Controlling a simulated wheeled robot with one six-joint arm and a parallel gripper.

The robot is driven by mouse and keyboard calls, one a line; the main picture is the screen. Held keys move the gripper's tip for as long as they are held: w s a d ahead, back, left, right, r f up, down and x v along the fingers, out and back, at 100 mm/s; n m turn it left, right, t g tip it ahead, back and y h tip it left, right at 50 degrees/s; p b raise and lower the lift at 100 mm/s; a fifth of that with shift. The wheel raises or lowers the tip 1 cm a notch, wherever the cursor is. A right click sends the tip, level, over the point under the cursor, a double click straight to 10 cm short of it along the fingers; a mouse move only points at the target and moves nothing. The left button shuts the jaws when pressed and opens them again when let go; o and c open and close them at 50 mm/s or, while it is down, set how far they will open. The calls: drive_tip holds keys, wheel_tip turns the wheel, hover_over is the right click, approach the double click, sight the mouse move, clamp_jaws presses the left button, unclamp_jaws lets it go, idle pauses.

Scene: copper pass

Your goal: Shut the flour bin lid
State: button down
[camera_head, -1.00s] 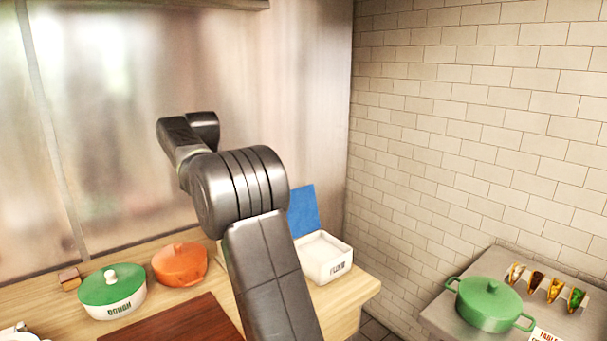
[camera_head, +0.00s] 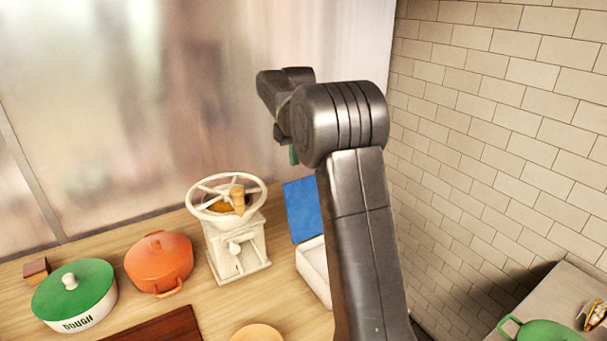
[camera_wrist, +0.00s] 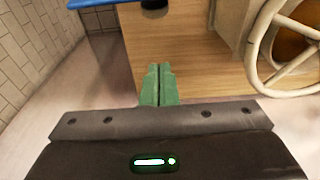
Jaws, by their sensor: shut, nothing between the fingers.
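The flour bin (camera_head: 312,272) is a white box on the right part of the wooden counter, partly hidden behind my arm. Its blue lid (camera_head: 302,210) stands raised at the back of the bin, so the bin is open. In the wrist view a blue edge, likely the lid (camera_wrist: 100,3), shows at the top left. My gripper (camera_wrist: 158,72) has green fingers that are together with nothing between them. In the head view a bit of green finger (camera_head: 293,155) shows below my wrist, above and left of the lid in the picture.
A white hand grinder (camera_head: 238,250) with a wheel stands left of the bin; its wheel (camera_wrist: 258,60) is close at right in the wrist view. An orange pot (camera_head: 158,262) and a green-lidded dough pot (camera_head: 75,295) stand farther left. A tiled wall (camera_head: 500,120) is at right.

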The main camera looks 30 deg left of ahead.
drive_tip(key=d+f, duration=0.1)
drive_tip(key=s+d+f+p, duration=0.1)
drive_tip(key=f, duration=0.1)
drive_tip(key=d+f, duration=0.1)
drive_tip(key=shift+s+f+p, duration=0.15)
drive_tip(key=shift+s+p, duration=0.15)
drive_tip(key=shift+d, duration=0.1)
idle(0.4)
